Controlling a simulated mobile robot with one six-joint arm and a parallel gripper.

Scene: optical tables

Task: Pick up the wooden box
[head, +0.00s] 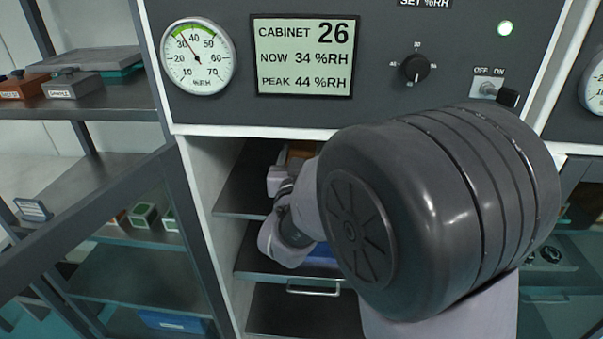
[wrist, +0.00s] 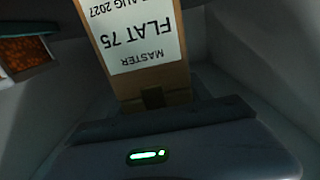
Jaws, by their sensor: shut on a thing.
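The wooden box (wrist: 184,84) is brown with a white label that reads "MASTER FLAT 75" upside down in the wrist view. Its near end sits at my gripper (wrist: 160,120), which is shut on it. Its far end runs out of the top of the wrist view. In the head view, a brown piece that looks like this box (head: 300,154) shows inside the open cabinet, beyond my gripper (head: 278,178). My arm hides most of that area, and the fingertips are not clear there.
The cabinet (head: 200,190) has its glass door (head: 100,235) swung open to the left. An orange-filled container (wrist: 24,54) shows at the wrist view's left. Side walls are close.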

